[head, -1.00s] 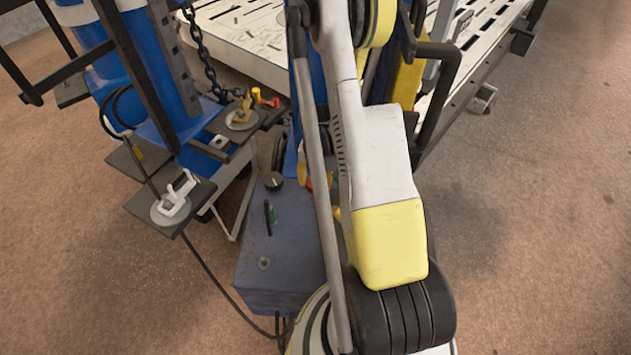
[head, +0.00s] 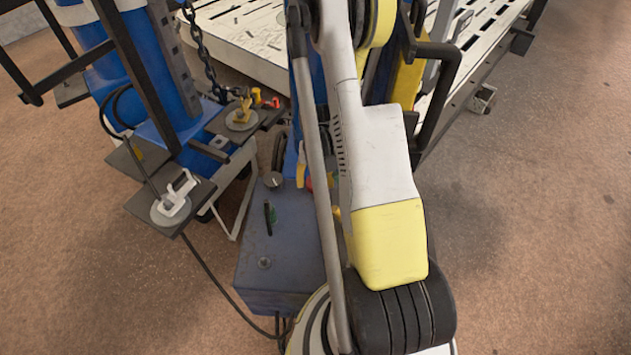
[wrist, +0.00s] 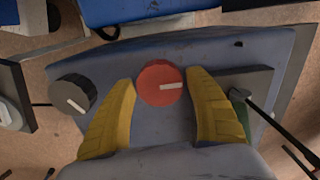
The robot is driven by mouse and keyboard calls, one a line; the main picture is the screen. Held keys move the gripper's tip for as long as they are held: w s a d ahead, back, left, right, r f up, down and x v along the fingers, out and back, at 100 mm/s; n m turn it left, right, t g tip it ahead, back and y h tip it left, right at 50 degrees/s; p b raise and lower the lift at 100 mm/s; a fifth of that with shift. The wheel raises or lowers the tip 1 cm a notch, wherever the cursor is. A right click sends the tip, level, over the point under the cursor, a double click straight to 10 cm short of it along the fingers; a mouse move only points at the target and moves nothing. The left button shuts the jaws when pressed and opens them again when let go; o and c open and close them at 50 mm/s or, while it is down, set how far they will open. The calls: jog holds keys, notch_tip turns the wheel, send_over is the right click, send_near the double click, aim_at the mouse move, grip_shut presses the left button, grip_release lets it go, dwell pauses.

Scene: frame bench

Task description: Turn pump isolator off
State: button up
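In the wrist view a round red knob (wrist: 158,83) sits on a blue-grey box (wrist: 215,52). Its white bar lies nearly level and points right. My gripper (wrist: 161,84) is open, with one yellow finger on each side of the red knob and close to its rim. I cannot tell whether they touch it. A black knob (wrist: 72,94) with a white bar stands left of the fingers. A black lever (wrist: 262,113) with a green part is on the right. No label is readable to tell which control is the pump isolator. In the head view my arm hides most of my gripper.
In the head view the box (head: 285,255) stands beside my base. Left of it are plates with a white lever (head: 174,203) and a yellow valve handle (head: 241,110), near a blue column (head: 140,75). A pale slotted bench (head: 235,50) is behind. Floor is clear on the right.

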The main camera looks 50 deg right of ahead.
aim_at(314, 181)
jog(key=shift+o, duration=0.3)
notch_tip(314, 181, up, 12)
dwell(0.5)
dwell(0.4)
jog(key=w+a+r+m+t+h, duration=0.1)
jog(key=a+r+m+t, duration=0.2)
jog(key=a+r+m, duration=0.9)
jog(key=s+a+r+m+t, duration=0.2)
jog(key=s+a+r+m, duration=0.1)
jog(key=a+m, duration=0.3)
jog(key=s+a+r+m+t+y, duration=0.1)
jog(key=s+a+r+m+t, duration=0.1)
jog(key=a+r+m, duration=0.3)
jog(key=s+a+m, duration=0.1)
jog(key=a+m, duration=0.1)
jog(key=m, duration=0.1)
jog(key=shift+s+a+r, duration=0.15)
jog(key=shift+s+a, duration=0.05)
jog(key=shift+a, duration=0.05)
